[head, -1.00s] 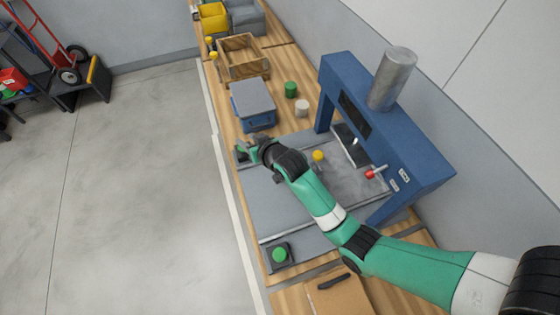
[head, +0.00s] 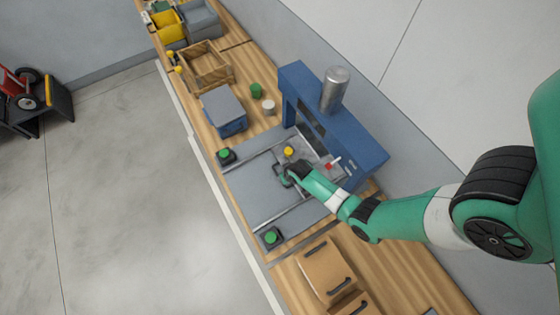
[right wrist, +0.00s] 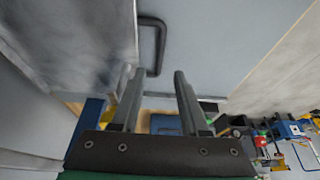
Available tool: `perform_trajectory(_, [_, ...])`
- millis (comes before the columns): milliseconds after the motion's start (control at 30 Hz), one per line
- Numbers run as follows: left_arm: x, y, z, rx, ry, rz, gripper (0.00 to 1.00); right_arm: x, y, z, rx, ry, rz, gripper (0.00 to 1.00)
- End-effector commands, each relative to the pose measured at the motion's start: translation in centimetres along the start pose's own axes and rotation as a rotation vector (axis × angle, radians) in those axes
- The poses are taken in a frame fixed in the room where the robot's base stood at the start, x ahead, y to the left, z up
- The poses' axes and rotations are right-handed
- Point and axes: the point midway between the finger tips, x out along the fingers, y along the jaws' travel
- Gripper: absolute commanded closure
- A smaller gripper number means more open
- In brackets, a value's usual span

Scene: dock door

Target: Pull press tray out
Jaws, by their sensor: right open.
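The blue press (head: 345,138) with its silver cylinder stands on the bench against the wall. The grey press tray (head: 318,150) lies under the press frame, partly hidden by the frame and my right arm. My right gripper (head: 285,179) is over the grey press bed, at the tray's front side. In the right wrist view, my right gripper (right wrist: 155,73) is open, and a black U-shaped handle (right wrist: 160,42) shows at and beyond its fingertips. The handle's near end appears between the fingertips; contact cannot be told. My left gripper is not in view.
Two green buttons (head: 270,237) on dark boxes flank the press bed (head: 255,190), whose front is clear. A yellow knob (head: 288,151) stands near my gripper. A blue-grey box (head: 222,110) and wooden crate (head: 205,68) sit farther along the bench. Brown boxes (head: 325,268) are nearer.

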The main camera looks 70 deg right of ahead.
Motion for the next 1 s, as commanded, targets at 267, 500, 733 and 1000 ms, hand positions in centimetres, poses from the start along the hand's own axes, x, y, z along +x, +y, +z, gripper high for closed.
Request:
perform_trajectory(267, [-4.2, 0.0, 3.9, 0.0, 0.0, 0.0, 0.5, 6.5, 0.0, 0.2, 0.0, -0.001, 0.0, 0.56])
perform_trajectory(500, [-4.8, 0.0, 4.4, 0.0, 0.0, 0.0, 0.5, 8.2, 0.0, 0.0, -0.001, 0.0, 0.0, 0.56])
perform_trajectory(733, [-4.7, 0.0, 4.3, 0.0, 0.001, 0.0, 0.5, 8.1, 0.0, 0.0, -0.001, 0.001, 0.0, 0.56])
perform_trajectory(1000, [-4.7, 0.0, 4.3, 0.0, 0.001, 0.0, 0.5, 8.1, 0.0, 0.0, -0.001, 0.001, 0.0, 1.0])
